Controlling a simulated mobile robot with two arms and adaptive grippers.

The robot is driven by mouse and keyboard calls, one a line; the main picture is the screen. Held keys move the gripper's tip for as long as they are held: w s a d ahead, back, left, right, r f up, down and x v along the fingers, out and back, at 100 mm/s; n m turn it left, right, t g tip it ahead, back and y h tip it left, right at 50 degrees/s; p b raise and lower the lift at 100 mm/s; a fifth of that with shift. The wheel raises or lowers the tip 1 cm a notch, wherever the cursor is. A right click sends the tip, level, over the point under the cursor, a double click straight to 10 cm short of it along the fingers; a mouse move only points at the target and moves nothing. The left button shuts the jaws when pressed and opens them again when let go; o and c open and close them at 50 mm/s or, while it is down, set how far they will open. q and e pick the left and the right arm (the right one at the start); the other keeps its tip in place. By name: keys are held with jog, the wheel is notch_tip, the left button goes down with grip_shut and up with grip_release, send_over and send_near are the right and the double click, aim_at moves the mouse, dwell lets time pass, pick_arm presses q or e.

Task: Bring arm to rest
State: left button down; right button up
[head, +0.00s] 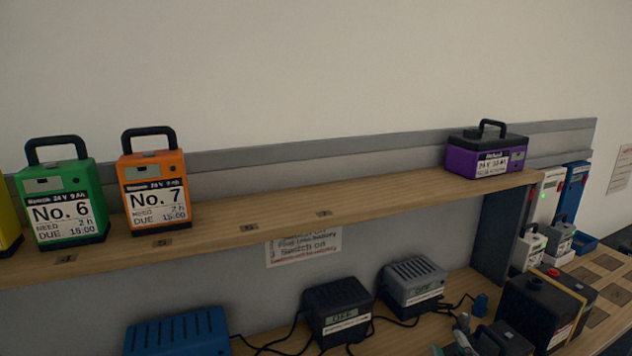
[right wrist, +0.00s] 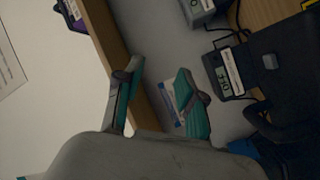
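My right gripper (head: 452,336) shows at the bottom edge of the head view, low in front of the lower shelf and its chargers; most of its arm is out of frame. In the right wrist view, the right gripper (right wrist: 155,85) has its two teal-padded fingers spread apart with nothing between them. Beyond the fingers are the shelf edge, a paper sign and a charger, seen turned sideways. My left gripper shows in neither view.
The wooden upper shelf (head: 285,215) holds green battery No. 6 (head: 62,205), orange battery No. 7 (head: 153,190) and a purple battery (head: 487,155). Below are a blue charger (head: 175,332), a black charger (head: 338,310), a grey charger (head: 412,284) and a black box (head: 540,315). Cables lie between them.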

jog(key=s+d+f+m+g+h, duration=0.1)
jog(key=s+f+m+g, duration=0.4)
jog(key=s+f+g, duration=0.65)
jog(key=s+a+f+m+g+y, duration=0.2)
jog(key=s+a+f+g, duration=0.1)
jog(key=s+f, duration=0.75)
jog(key=s+f+g, duration=0.2)
jog(key=s+f, duration=0.1)
jog(key=f, duration=2.1)
jog(key=s+d+f, duration=0.2)
jog(key=s+f, duration=1.5)
jog(key=shift+d+f+n+g, duration=0.15)
jog(key=shift+d+n+g, duration=0.15)
jog(key=shift+g, duration=0.05)
